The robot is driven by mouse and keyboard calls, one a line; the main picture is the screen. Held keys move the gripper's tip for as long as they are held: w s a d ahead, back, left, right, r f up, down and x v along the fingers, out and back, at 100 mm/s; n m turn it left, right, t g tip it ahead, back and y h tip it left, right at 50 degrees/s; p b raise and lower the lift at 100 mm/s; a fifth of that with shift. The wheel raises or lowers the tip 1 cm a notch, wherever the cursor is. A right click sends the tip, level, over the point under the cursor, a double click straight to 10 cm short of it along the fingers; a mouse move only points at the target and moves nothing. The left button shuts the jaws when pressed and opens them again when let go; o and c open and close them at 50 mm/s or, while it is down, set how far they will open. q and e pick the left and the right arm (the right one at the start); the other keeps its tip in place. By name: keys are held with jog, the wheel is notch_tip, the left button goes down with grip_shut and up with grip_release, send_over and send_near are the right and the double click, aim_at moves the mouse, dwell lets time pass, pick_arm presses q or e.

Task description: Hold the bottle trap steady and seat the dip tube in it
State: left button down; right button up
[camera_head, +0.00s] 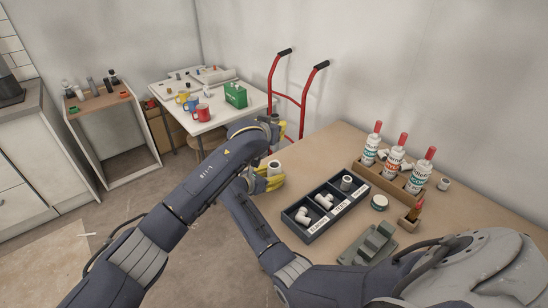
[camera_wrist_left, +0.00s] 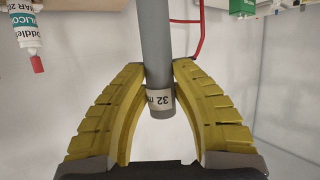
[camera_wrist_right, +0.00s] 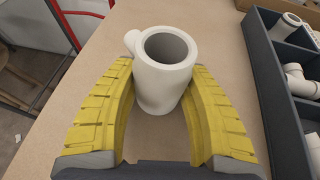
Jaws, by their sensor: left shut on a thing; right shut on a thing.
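The white bottle trap (camera_wrist_right: 164,68) stands upright on the table edge, its round open mouth facing up and a short side outlet at its left in the right wrist view. It also shows in the head view (camera_head: 274,168). My right gripper (camera_head: 270,183) is shut around its body, with yellow fingers (camera_wrist_right: 162,115) on both sides. The grey dip tube (camera_wrist_left: 156,45) has a white "32" label near one end. My left gripper (camera_wrist_left: 160,90) is shut on it near that label. In the head view my left gripper (camera_head: 281,128) is above and apart from the trap; the tube is not clear there.
A dark divided tray (camera_head: 325,206) with white fittings lies right of the trap. Behind it, a wooden rack (camera_head: 385,183) holds sealant bottles. A grey block fixture (camera_head: 368,245) is in front. A red hand truck (camera_head: 301,95) stands behind the table's left end.

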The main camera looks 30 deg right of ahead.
aim_at(272, 149)
pick_arm(q)
jog(key=shift+f, duration=3.55)
jog(key=shift+f, duration=0.4)
jog(key=shift+a+f, duration=0.1)
jog(key=shift+f, duration=0.2)
jog(key=c, duration=1.2)
grip_release()
jog(key=shift+f, duration=0.1)
jog(key=shift+o, duration=0.2)
jog(key=shift+f, duration=0.1)
jog(key=shift+a, duration=0.1)
jog(key=shift+r, duration=0.6)
jog(key=v, duration=1.2)
jog(key=shift+r, duration=0.25)
